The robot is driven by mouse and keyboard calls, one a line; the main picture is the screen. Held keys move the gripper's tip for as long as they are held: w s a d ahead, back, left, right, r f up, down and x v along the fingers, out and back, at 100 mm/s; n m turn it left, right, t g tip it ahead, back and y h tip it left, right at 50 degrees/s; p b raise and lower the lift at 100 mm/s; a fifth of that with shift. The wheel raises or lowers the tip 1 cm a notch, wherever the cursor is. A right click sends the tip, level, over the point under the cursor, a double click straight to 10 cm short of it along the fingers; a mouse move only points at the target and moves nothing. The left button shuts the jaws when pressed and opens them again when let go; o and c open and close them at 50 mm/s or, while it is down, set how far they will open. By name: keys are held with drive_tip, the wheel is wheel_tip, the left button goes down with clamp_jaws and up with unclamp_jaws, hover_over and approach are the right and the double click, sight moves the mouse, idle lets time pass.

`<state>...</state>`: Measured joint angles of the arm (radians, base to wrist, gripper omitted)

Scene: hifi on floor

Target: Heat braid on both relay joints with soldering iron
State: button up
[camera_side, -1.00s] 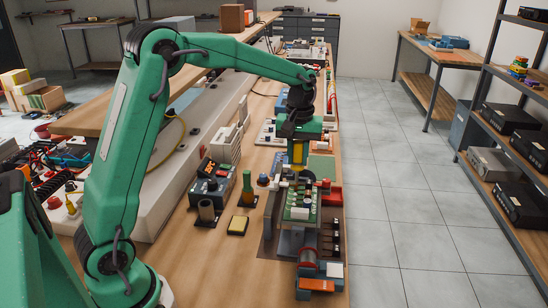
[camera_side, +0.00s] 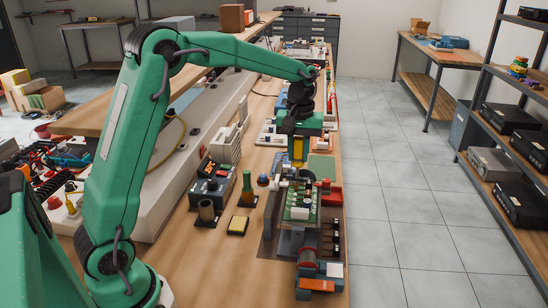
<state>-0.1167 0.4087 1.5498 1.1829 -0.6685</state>
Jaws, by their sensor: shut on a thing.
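My gripper (camera_side: 298,153) points down over the far edge of the green circuit board (camera_side: 300,206). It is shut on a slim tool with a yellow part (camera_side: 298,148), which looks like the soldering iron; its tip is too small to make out. The board sits raised in a grey holder and carries pale blocks (camera_side: 299,213) that may be relays. The joints and any braid on them cannot be made out. A soldering station (camera_side: 211,183) with a red display stands to the left.
An empty brown cylindrical holder (camera_side: 206,211), a yellow sponge (camera_side: 238,226) and a green upright item (camera_side: 247,187) stand left of the board. A reddish spool (camera_side: 307,258) is in front of it. A red bin (camera_side: 331,196) is at the right, near the bench edge.

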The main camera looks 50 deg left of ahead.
drive_tip(key=shift+w+a+f, duration=0.3)
drive_tip(key=shift+f, duration=0.4)
drive_tip(key=shift+w+a+f, duration=0.3)
drive_tip(key=shift+f, duration=0.35)
drive_tip(key=shift+f, duration=0.4)
idle(2.4)
idle(1.3)
drive_tip(key=shift+r, duration=2.25)
drive_tip(key=shift+r, duration=0.1)
